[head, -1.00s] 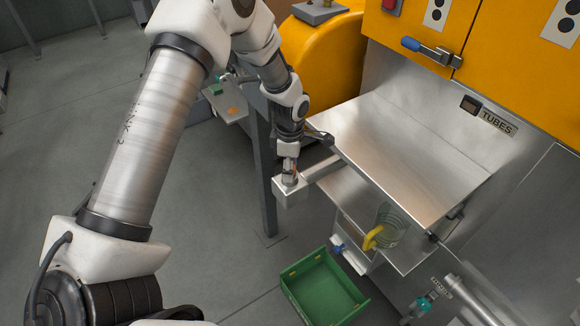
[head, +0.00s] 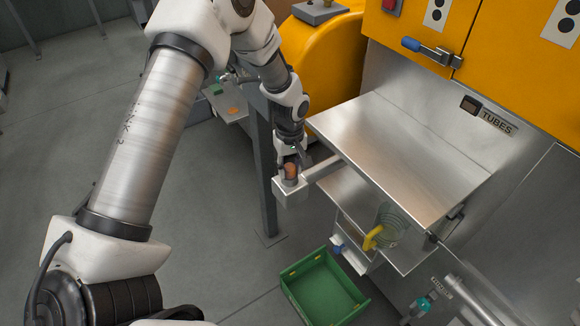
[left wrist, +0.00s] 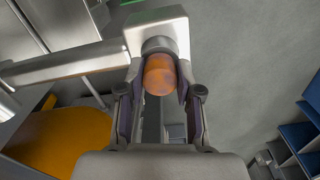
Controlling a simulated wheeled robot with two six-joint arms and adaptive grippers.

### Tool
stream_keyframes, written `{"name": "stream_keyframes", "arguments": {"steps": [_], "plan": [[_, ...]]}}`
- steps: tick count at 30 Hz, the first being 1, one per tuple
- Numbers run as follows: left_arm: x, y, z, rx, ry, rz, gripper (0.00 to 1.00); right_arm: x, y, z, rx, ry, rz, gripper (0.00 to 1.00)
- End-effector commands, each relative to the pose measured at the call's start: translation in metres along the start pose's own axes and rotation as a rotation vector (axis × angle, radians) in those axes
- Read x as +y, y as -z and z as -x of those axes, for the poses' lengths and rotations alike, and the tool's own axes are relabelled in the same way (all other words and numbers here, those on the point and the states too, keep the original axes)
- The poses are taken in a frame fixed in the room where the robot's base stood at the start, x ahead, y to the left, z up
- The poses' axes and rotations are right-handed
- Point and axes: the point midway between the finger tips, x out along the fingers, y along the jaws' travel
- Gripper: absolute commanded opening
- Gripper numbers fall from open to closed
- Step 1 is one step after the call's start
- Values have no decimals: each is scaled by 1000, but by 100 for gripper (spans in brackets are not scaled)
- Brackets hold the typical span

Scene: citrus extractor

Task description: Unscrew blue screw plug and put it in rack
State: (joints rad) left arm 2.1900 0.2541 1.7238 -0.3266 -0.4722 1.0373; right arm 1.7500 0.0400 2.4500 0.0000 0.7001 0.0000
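My left gripper (head: 291,167) is at the metal block on the end of a steel arm (head: 291,190). Its fingers (left wrist: 161,92) stand apart on both sides of an orange-brown round piece (left wrist: 160,75), also seen in the head view (head: 291,170). Narrow gaps seem to show beside this piece, which sits at a grey collar (left wrist: 158,45) on the block. A small blue part (head: 337,248) shows on a white fitting below the steel shelf; I cannot tell whether it is the screw plug. No rack is clearly recognisable. My right gripper is out of view.
A green crate (head: 325,290) lies low in front. A steel shelf (head: 400,140) juts from the machine on the right. A jug with a yellow handle (head: 385,230) stands beneath it. A grey post (head: 266,180) is close left of the block. Open floor lies left.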

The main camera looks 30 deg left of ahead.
Motion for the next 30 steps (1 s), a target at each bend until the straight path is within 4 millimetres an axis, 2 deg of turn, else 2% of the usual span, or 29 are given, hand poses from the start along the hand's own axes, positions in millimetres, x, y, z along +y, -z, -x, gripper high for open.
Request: {"name": "stream_keyframes", "arguments": {"steps": [2, 5, 15, 17, 20, 25, 26, 27, 30], "plan": [[0, 0, 0, 0, 0, 9, 15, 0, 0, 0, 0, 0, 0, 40], [0, 0, 0, 0, 0, 115, 15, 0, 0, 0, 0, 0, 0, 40], [0, 0, 0, 0, 1, 878, 15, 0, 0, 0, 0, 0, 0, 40], [0, 0, 0, 0, 1, 977, 15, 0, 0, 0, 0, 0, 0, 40], [0, 0, 0, 0, 1, 1051, 15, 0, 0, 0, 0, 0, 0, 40], [0, 0, 0, 0, 2, 1052, 15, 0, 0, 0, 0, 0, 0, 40], [0, 0, 0, 0, 2, 1052, 41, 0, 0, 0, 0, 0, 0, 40], [0, 0, 0, 0, 2, 1051, 47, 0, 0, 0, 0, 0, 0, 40], [0, 0, 0, 0, 1, 1051, 47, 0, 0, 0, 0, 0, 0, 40]]}}
